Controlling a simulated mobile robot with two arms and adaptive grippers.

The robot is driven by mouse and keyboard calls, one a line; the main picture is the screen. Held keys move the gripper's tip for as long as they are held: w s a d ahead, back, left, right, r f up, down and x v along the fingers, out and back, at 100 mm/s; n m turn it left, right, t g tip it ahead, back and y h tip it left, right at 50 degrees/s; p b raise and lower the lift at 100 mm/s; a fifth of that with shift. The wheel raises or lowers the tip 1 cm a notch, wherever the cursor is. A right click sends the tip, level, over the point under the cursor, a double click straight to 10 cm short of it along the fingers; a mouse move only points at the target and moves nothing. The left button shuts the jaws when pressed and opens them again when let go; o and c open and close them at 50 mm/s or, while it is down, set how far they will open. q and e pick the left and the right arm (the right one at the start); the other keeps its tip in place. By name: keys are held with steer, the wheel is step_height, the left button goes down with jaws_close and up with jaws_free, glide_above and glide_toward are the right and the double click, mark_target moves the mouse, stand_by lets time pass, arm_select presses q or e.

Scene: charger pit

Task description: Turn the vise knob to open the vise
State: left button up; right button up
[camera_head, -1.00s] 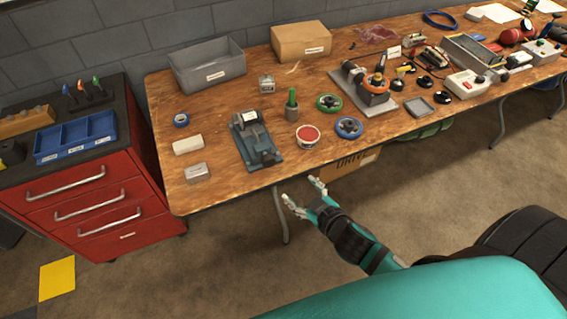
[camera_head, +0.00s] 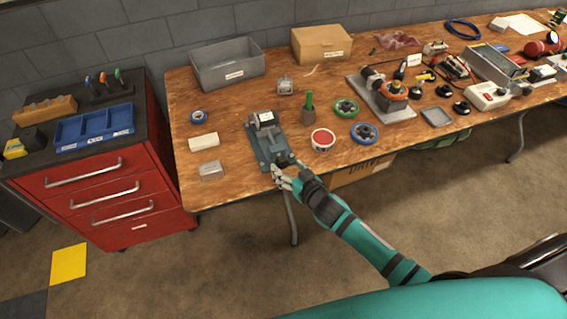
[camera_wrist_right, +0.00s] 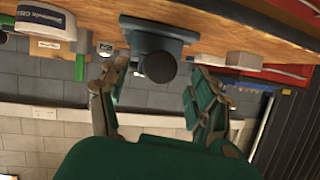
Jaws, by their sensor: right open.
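The vise (camera_head: 268,142) is blue-grey and sits at the front edge of the wooden table in the head view. In the right wrist view the vise (camera_wrist_right: 150,33) hangs in from the top with its round dark knob (camera_wrist_right: 160,67) facing the camera. My right gripper (camera_head: 282,176) is at the front end of the vise and partly covers the knob in the head view. In the right wrist view my right gripper (camera_wrist_right: 157,88) is open, with one finger on each side of the knob. Gaps show between the fingers and the knob. My left gripper is not in view.
On the table (camera_head: 225,178), a red-topped tin (camera_head: 323,139) and a green-handled tool (camera_head: 308,109) stand right of the vise. A white block (camera_head: 203,142) and a small grey box (camera_head: 211,170) lie left. A red drawer cabinet (camera_head: 100,195) stands at the left.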

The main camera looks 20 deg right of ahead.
mark_target(283, 165)
steer(key=shift+x, duration=1.95)
steer(key=shift+s, duration=0.1)
steer(key=c, duration=1.2)
steer(key=shift+a, duration=0.1)
